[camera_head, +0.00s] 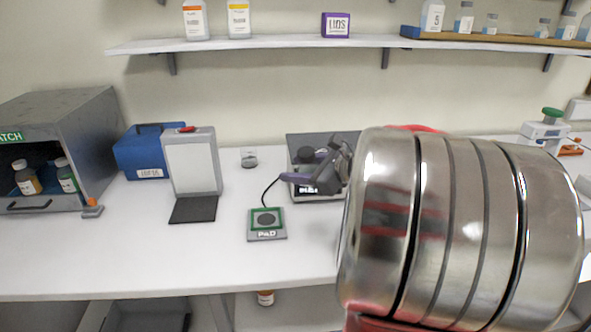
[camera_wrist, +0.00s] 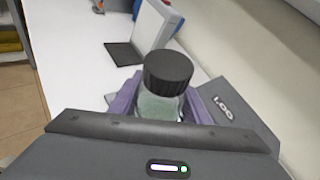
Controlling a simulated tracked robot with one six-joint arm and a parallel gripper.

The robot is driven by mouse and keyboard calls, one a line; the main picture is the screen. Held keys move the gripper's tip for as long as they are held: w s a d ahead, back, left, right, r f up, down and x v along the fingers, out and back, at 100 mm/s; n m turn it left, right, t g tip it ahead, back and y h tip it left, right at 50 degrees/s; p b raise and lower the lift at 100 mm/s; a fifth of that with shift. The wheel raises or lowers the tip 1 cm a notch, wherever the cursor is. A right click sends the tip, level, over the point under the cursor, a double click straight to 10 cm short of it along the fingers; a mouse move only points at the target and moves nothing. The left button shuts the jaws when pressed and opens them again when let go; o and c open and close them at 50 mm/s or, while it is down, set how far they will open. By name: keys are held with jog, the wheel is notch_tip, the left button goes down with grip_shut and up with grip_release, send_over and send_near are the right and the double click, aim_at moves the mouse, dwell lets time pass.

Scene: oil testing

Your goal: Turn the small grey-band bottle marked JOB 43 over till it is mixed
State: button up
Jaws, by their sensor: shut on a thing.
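My gripper (camera_head: 318,172) is shut on a small clear bottle with a black ribbed cap (camera_wrist: 168,72). The glass body (camera_wrist: 160,106) shows pale greenish between the purple finger pads in the wrist view. The cap is uppermost in that view. The bottle's band and JOB marking are hidden, so I cannot tell which job it is. In the head view my gripper is over the back of the bench, in front of a dark grey device, and the bottle is mostly hidden by the fingers.
A pad (camera_head: 267,225) lies on the bench (camera_head: 190,262) left of my gripper. A white upright panel (camera_head: 193,163) with a dark base, a blue case (camera_head: 146,153) and an open hatch box (camera_head: 86,128) holding two bottles stand further left. A shelf (camera_head: 270,43) runs above.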

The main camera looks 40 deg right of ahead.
jog(key=shift+n+t+h, duration=0.4)
jog(key=shift+n+h, duration=0.3)
jog(key=shift+n, duration=0.5)
jog(key=shift+n+t+h, duration=0.45)
jog(key=shift+n+h, duration=0.1)
jog(key=shift+n, duration=0.75)
jog(key=shift+n+t+h, duration=0.45)
jog(key=shift+n+h, duration=0.1)
jog(key=shift+n, duration=0.75)
jog(key=shift+n+t+h, duration=0.15)
jog(key=shift+n+t, duration=0.5)
jog(key=shift+n, duration=0.9)
jog(key=shift+n+t+h, duration=0.15)
jog(key=shift+n+t, duration=0.5)
jog(key=shift+n, duration=0.9)
